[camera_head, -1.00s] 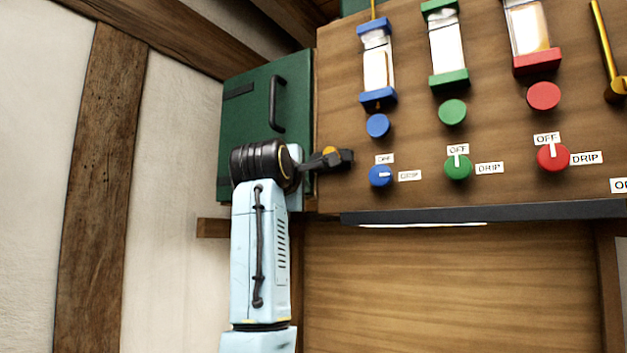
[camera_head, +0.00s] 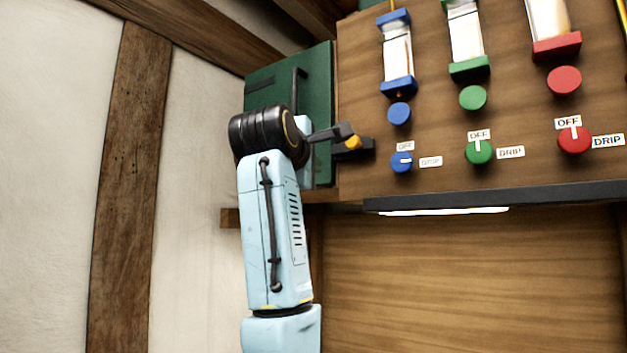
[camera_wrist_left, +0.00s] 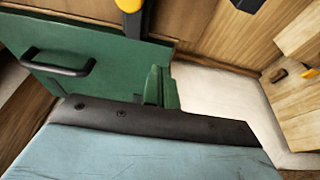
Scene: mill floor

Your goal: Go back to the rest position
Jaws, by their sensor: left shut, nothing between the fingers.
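My left arm comes up from the bottom in the head view, with its dark wrist in front of the green cabinet door. My left gripper (camera_head: 366,144) is shut and empty, in front of the panel's left edge, left of the blue knob (camera_head: 402,161). A dark finger with a yellow patch shows at the top of the left wrist view (camera_wrist_left: 131,12). The blue knob's white mark points right toward DRIP. The green knob (camera_head: 479,151) and red knob (camera_head: 574,139) have their marks up toward OFF. My right gripper is not in view.
The green cabinet (camera_head: 270,82) has a dark handle, which also shows in the left wrist view (camera_wrist_left: 60,64). The wooden panel (camera_head: 352,80) carries glass holders and round buttons. A dark ledge (camera_head: 540,195) runs below it. A timber post (camera_head: 125,190) and pale wall stand at left.

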